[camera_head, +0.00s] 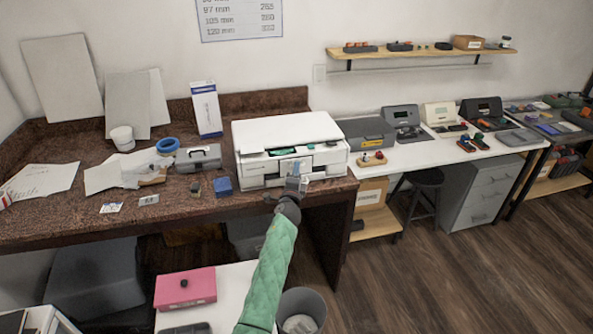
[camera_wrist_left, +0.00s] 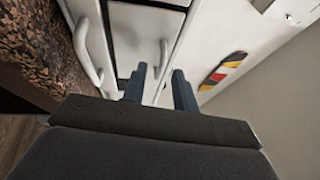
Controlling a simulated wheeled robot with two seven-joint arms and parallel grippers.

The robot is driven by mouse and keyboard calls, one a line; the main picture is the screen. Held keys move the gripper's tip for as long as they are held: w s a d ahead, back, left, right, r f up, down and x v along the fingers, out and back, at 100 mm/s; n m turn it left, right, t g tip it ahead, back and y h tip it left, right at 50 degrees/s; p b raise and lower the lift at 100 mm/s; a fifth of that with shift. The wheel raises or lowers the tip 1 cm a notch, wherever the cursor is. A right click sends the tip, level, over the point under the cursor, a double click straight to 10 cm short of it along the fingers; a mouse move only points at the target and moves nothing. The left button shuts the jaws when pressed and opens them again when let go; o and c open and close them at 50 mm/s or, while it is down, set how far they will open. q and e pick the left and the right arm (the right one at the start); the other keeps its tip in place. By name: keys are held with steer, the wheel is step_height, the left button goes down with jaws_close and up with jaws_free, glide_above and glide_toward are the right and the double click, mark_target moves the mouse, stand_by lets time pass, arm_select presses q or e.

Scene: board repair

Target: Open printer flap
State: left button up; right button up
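The white printer (camera_head: 290,131) stands at the right end of the granite counter. Its front has dark openings and a grey panel, and my left gripper (camera_head: 297,184) is in front of it, partly covering it. In the left wrist view, the gripper's two dark fingers (camera_wrist_left: 159,71) are apart and point at the white printer front (camera_wrist_left: 135,13). A slim pale handle (camera_wrist_left: 163,57) shows between the fingertips; I cannot tell whether they touch it. Another curved white handle (camera_wrist_left: 83,50) is to the left. I cannot make out the flap's edges clearly. My right gripper is not in view.
On the granite counter (camera_head: 60,222), a grey box (camera_head: 198,158), a blue block (camera_head: 222,186) and blue tape (camera_head: 167,145) lie left of the printer. A white table (camera_head: 440,148) with devices adjoins right.

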arm_select(q)
steer(key=shift+w, duration=0.4)
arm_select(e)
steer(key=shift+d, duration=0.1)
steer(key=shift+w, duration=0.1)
arm_select(q)
steer(key=shift+c, duration=0.2)
jaws_close()
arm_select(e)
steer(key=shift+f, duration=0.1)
